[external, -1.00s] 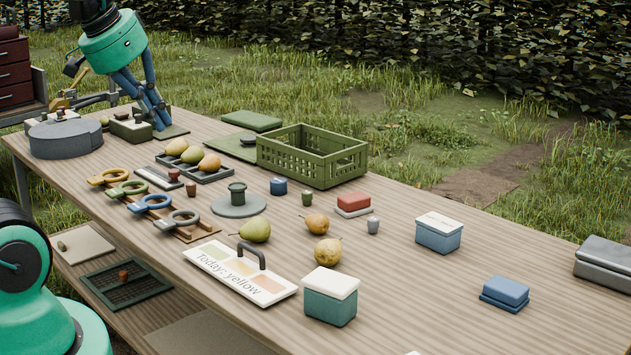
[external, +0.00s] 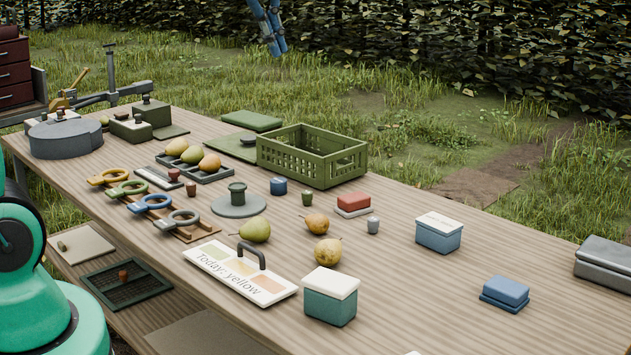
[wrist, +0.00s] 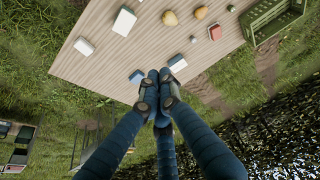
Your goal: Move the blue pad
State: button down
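The blue pad (external: 505,291) is a small blue block on a thin blue base, lying near the right end of the table. In the wrist view the blue pad (wrist: 137,76) shows just left of my fingertips, partly close to the table edge. My gripper (external: 277,50) is high at the top of the external view, with only its blue fingers in frame. In the wrist view my gripper (wrist: 160,77) has its fingertips drawn together with nothing seen between them. It is above and apart from the pad.
A blue box with a white lid (external: 438,234) and a teal box with a white lid (external: 331,300) stand left of the pad. A grey case (external: 604,263) lies at the right edge. A green crate (external: 311,160), pears and a red block (external: 354,201) are farther left. Table around the pad is clear.

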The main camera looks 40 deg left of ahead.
jog(key=w+d+f+g+p, duration=0.1)
jog(key=w+d+f+p, duration=0.3)
jog(key=w, duration=0.6)
jog(key=w+d+f, duration=0.2)
jog(key=w+d, duration=0.5)
jog(key=w, duration=0.4)
jog(key=w+d+f+g+p, duration=0.1)
jog(key=w+d+f, duration=0.3)
jog(key=w, duration=0.6)
jog(key=w+d+f+p, duration=0.1)
jog(key=w+d+f, duration=0.2)
jog(key=d+f, duration=0.3)
jog(key=w+d+f+g+p, duration=0.1)
jog(key=w+d+f, duration=0.3)
jog(key=f, duration=0.9)
jog(key=w+d+f+g+p, duration=0.1)
jog(key=w+d+f+p, duration=0.2)
jog(key=d+f, duration=0.5)
notch_tip(320, 180, down, 2)
jog(key=shift+w+d+f, duration=0.2)
jog(key=shift+w+d, duration=0.15)
jog(key=shift+w, duration=0.3)
jog(key=shift+f, duration=0.15)
